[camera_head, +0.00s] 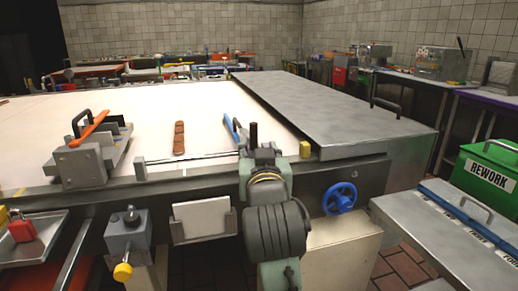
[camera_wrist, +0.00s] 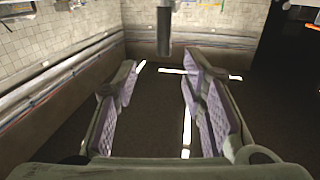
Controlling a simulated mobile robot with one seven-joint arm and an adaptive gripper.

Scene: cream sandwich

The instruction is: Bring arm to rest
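My gripper (camera_wrist: 162,72) is open in the wrist view, its two purple-padded fingers apart with nothing between them. It faces a dim tiled room corner and dark floor, clear of any object. In the head view, a grey-green arm link with a black ribbed sleeve (camera_head: 275,230), which looks like my arm, rises at the lower middle in front of the white belt (camera_head: 120,105). I cannot make out the gripper's fingers there.
A short row of brown biscuits (camera_head: 179,138) lies on the belt. A grey device with an orange-handled lever (camera_head: 88,155) stands left; a blue handwheel (camera_head: 340,198) is right of the arm. A green REWORK box (camera_head: 488,172) stands far right. A metal cover (camera_head: 320,105) spans the belt's right end.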

